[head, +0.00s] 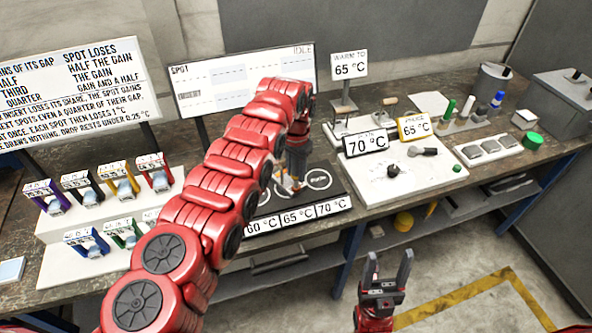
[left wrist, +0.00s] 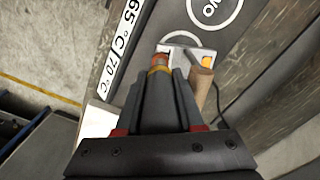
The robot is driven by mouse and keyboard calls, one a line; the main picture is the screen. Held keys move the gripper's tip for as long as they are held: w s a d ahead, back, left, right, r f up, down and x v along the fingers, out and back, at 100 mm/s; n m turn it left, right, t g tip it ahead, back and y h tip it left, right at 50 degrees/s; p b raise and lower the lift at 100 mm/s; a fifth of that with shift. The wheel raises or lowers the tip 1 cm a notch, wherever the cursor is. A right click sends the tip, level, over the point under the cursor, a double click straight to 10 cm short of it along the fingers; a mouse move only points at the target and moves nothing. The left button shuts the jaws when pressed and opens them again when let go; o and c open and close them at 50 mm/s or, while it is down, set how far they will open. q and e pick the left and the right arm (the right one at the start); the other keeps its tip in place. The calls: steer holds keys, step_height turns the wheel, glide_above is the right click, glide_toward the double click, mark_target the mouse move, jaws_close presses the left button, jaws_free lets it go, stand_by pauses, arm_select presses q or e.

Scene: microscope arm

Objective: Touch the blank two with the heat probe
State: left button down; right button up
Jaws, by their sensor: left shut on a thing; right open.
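My left gripper (head: 292,172) reaches over the black mat (head: 335,195) with printed circles and is shut on a narrow thing, mostly hidden by its fingers. In the left wrist view the fingers (left wrist: 160,75) close around it, and an orange-red and yellow end (left wrist: 160,62) shows. I cannot tell whether this is the heat probe. Beside it are a pale metal piece (left wrist: 185,47) and a wooden handle (left wrist: 202,88). One circle (left wrist: 214,8) has partly cut-off lettering. I cannot make out blank two for sure. My right gripper (head: 385,275) is open and empty in front of the bench.
The mat's front strip (head: 297,217) reads 60, 65 and 70 °C. A white board (head: 415,165) with temperature signs stands to the right. Coloured clips stand on a white stepped rack (head: 110,215) at left. A grey box (head: 565,105) is at the right end.

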mark_target(296, 159)
arm_select(q)
steer(key=shift+s+f+b, duration=0.1)
steer(key=shift+b, duration=0.2)
stand_by(1.4)
step_height(296, 159, up, 2)
steer(key=shift+r, duration=0.1)
step_height(296, 159, up, 2)
steer(key=shift+r, duration=0.2)
steer(key=shift+r+p, duration=0.3)
steer(key=shift+r, duration=0.95)
